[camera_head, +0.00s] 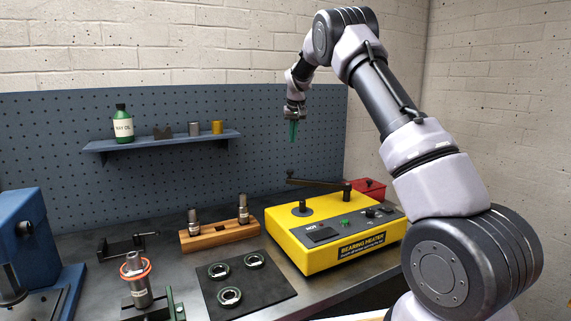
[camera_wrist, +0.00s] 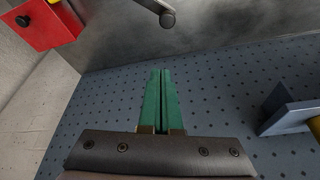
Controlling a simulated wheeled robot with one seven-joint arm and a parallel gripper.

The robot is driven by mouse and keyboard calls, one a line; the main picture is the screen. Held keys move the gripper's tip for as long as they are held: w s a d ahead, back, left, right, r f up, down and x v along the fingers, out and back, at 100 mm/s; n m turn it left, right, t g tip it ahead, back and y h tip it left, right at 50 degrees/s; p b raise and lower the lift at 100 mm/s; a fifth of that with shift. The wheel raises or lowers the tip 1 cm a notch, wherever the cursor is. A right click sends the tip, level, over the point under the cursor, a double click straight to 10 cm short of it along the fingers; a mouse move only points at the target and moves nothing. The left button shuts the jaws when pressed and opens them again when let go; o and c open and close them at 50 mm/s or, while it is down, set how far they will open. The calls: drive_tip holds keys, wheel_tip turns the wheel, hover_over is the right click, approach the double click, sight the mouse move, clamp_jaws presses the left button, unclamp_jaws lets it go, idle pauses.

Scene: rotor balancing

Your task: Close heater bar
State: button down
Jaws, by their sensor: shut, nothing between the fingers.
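The yellow bearing heater (camera_head: 330,240) stands on the bench right of centre. A short black post (camera_head: 303,209) rises at its left and another dark post (camera_head: 347,193) at its right. The dark heater bar (camera_head: 316,184) reaches back and left from the right post, clear of the left post, so it stands swung open. Its rounded end (camera_wrist: 167,19) seems to show at the top of the wrist view. My gripper (camera_head: 292,140) is high above and behind the heater, pointing down, near the pegboard. Its green fingers (camera_wrist: 161,74) are together and empty, apart from the bar.
A red box (camera_head: 371,190) sits behind the heater at right. A shelf (camera_head: 160,142) with a green bottle (camera_head: 123,124) is on the pegboard. A wooden block (camera_head: 219,236) with metal pieces and a black mat (camera_head: 262,292) with rings lie left of the heater.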

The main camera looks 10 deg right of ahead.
sight(288, 171)
drive_tip(key=s+f+x, duration=0.1)
drive_tip(key=s+x, duration=0.1)
drive_tip(key=x, duration=0.9)
drive_tip(key=shift+s+a+f, duration=0.2)
drive_tip(key=shift+a+f, duration=0.15)
drive_tip(key=shift+a, duration=0.05)
drive_tip(key=shift+n, duration=0.3)
drive_tip(key=shift+s+a+n, duration=0.25)
drive_tip(key=shift+s+a, duration=0.05)
drive_tip(key=shift+s, duration=0.25)
drive_tip(key=shift+s+a+n, duration=0.25)
drive_tip(key=shift+s, duration=0.35)
drive_tip(key=s+a+n+g+y, duration=0.1)
drive_tip(key=s+n, duration=0.7)
drive_tip(key=s, duration=0.8)
drive_tip(key=shift+a+y, duration=0.15)
drive_tip(key=shift+y, duration=0.75)
drive_tip(key=shift+s, duration=0.1)
